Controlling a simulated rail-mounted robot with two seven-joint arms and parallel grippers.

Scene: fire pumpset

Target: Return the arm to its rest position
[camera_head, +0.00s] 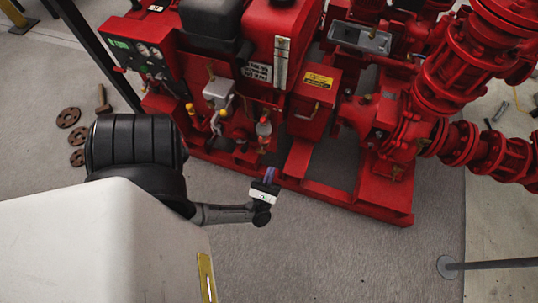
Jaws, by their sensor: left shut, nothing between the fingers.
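My left arm comes in from the left, with a thick black ribbed joint and a slim dark link. My left gripper (267,180) is at the end of that link, small in the picture, shut with nothing seen in it. In the picture it lies just in front of the lower frame of the red fire pumpset (310,187); I cannot tell whether they touch. My right gripper is not in view.
The pumpset has a gauge panel (145,53) at its left and large flanged red pipes (455,75) at its right. Several rusty discs (68,117) lie on the floor at left. A grey post (490,264) is at lower right. The grey floor (340,260) in front is clear.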

